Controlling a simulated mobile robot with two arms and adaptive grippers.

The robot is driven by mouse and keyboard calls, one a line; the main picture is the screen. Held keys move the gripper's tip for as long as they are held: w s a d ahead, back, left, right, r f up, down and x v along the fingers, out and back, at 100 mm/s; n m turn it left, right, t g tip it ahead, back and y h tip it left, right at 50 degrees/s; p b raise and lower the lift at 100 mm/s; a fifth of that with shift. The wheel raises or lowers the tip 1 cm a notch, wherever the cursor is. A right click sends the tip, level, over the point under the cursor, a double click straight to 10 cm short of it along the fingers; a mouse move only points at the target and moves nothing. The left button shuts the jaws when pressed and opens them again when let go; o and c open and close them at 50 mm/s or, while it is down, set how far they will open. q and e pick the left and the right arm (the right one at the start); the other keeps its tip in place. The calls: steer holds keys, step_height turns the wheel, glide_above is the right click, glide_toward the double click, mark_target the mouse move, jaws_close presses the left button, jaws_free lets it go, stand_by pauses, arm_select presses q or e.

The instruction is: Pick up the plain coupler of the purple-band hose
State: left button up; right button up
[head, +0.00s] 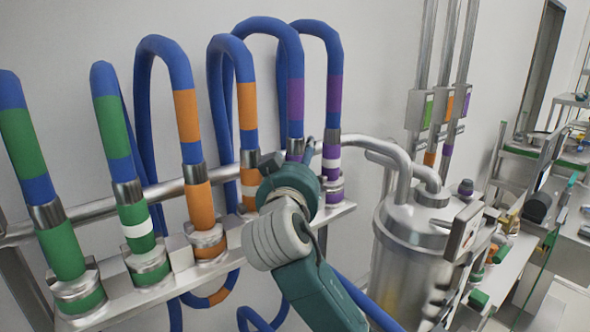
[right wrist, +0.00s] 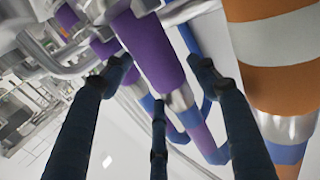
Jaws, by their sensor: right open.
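The purple-band hose stands at the right end of the rack in the head view, with two blue ends bearing purple bands (head: 296,99). Its plain purple coupler (head: 295,146) is mostly hidden behind my right gripper (head: 289,162). The other purple coupler (head: 332,152), with a white stripe, stands just right of it. In the right wrist view the plain purple coupler (right wrist: 150,52) is large and central, a silver collar at its end. My open right gripper (right wrist: 160,75) has its fingers spread on either side of it; contact cannot be told. My left gripper is out of view.
An orange coupler with a white stripe (right wrist: 277,40) is close on the right in the wrist view. Green and orange couplers stand left along the metal rack (head: 130,307). A steel tank (head: 405,255) and pipes stand at the right.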

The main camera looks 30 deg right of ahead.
steer(key=shift+x, duration=0.9)
steer(key=shift+s+d, duration=0.1)
steer(key=shift+c, duration=0.3)
steer(key=shift+r, duration=0.15)
steer(key=c, duration=1.2)
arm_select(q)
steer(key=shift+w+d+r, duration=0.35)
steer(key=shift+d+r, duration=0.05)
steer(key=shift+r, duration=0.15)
arm_select(e)
steer(key=shift+o, duration=0.2)
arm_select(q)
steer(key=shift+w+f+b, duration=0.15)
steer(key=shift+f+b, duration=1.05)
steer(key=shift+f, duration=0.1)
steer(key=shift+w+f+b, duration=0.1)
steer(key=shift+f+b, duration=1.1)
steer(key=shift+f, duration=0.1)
arm_select(e)
step_height(320, 180, up, 20)
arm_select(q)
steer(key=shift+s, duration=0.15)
